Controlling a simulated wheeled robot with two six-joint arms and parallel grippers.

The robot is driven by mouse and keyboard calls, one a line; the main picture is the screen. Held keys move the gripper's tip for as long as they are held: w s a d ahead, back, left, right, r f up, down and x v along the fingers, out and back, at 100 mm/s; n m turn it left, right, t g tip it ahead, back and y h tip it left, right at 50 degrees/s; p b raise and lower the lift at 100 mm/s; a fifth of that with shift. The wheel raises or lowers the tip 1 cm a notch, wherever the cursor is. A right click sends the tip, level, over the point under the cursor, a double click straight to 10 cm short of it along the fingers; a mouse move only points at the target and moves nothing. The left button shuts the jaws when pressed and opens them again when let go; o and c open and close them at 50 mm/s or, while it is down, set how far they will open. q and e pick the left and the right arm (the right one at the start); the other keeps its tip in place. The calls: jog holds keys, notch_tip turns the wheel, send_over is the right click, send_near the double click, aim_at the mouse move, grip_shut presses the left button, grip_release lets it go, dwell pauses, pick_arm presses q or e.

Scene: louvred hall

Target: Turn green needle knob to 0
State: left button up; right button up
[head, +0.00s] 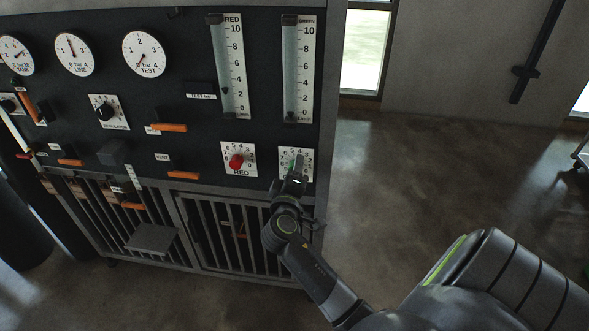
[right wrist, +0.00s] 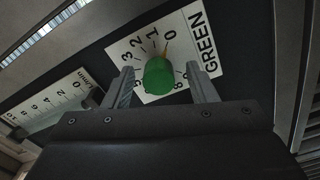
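The green needle knob (right wrist: 159,76) sits on a white dial plate (right wrist: 118,48) marked GREEN. Its orange pointer mark (right wrist: 165,49) points at or very near the 0. My right gripper (right wrist: 164,86) has one finger on each side of the knob, with a visible gap on both sides, so it is open around it. In the head view my right gripper (head: 294,178) is in front of the green dial plate (head: 304,158) and hides much of it. The GREEN flow tube (head: 298,70) has its float near the bottom. My left gripper is not in view.
The red knob (head: 237,161) is on its own plate just left of the green one. The RED flow tube (head: 229,65), round gauges (head: 144,53) and orange-handled levers (head: 183,174) share the dark panel. Open floor (head: 420,170) lies right of the panel.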

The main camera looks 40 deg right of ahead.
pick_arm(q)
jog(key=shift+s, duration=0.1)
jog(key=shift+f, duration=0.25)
pick_arm(e)
jog(key=v, duration=0.7)
jog(key=shift+r, duration=0.1)
